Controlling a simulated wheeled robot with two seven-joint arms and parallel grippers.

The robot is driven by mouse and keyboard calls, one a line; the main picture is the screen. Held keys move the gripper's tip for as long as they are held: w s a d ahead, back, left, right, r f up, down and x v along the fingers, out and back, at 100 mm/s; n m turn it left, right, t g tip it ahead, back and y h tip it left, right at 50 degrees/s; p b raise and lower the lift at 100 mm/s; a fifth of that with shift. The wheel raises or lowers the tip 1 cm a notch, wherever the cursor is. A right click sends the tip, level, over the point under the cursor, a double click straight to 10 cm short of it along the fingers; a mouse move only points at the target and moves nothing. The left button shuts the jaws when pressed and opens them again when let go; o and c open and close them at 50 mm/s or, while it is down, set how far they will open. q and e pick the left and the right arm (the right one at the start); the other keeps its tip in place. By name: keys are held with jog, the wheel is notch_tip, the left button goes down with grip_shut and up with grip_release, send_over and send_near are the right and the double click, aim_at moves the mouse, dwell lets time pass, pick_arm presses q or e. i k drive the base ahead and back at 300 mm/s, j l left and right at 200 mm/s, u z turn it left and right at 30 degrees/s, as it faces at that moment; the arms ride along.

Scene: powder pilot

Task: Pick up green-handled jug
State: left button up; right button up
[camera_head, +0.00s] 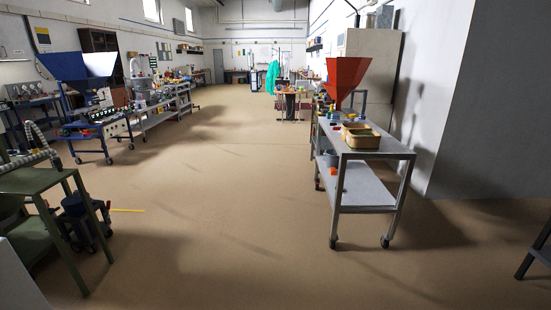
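I cannot make out a green-handled jug in the head view. Small items crowd the far benches and are too small to tell apart. A grey metal trolley (376,148) stands right of centre, with yellowish bins (361,138) and small dark items on its top. A grey round container and a small orange item (333,171) sit on its lower shelf. Neither of my grippers is in view.
Open tan floor (200,190) runs down the middle. A green table (30,181) stands at the near left, with a dark wheeled unit (80,215) beside it. A red hopper (345,78) rises behind the trolley. A blue hopper (65,67) stands far left. A wall edge is at right.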

aim_at(335, 116)
jog(key=i+u, duration=0.1)
jog(key=i, duration=2.9)
jog(key=i+z, duration=0.15)
jog(key=i, duration=0.3)
jog(key=i+j+z, duration=0.15)
jog(key=i, duration=0.3)
jog(key=i+j+z, duration=0.15)
jog(key=i, duration=0.3)
jog(key=i+j+z, duration=0.2)
jog(key=i, duration=0.25)
jog(key=i+j+z, duration=0.15)
jog(key=i, duration=0.3)
jog(key=i+j+z, duration=0.9)
jog(key=j, duration=0.25)
